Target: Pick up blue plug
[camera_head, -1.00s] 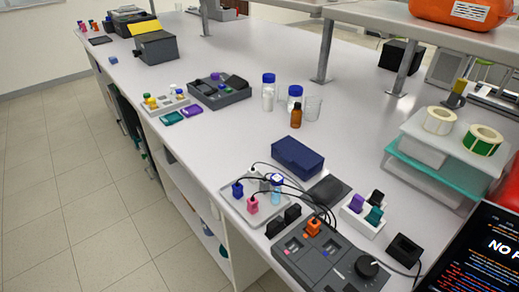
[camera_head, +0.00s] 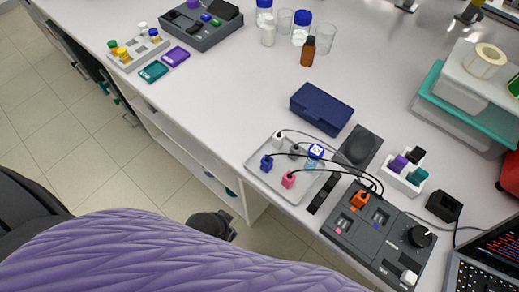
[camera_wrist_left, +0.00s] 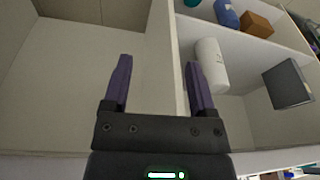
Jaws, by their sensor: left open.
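The blue plug (camera_head: 266,163) stands on a light grey tray (camera_head: 302,189) near the bench's front edge, beside a pink plug (camera_head: 288,180). White and grey plugs stand behind it, and black cables run from the tray's plugs to the right. In the left wrist view my left gripper (camera_wrist_left: 158,64) is open, with two purple fingers and nothing between them. It faces the open shelving under the bench, and the plug is not in that view. The gripper's fingers cannot be made out in the head view. My right gripper is not in view.
Right of the tray is a dark control box (camera_head: 376,238) with an orange plug (camera_head: 360,199). A dark blue case (camera_head: 321,109) lies behind the tray. The bench top left of the tray is clear.

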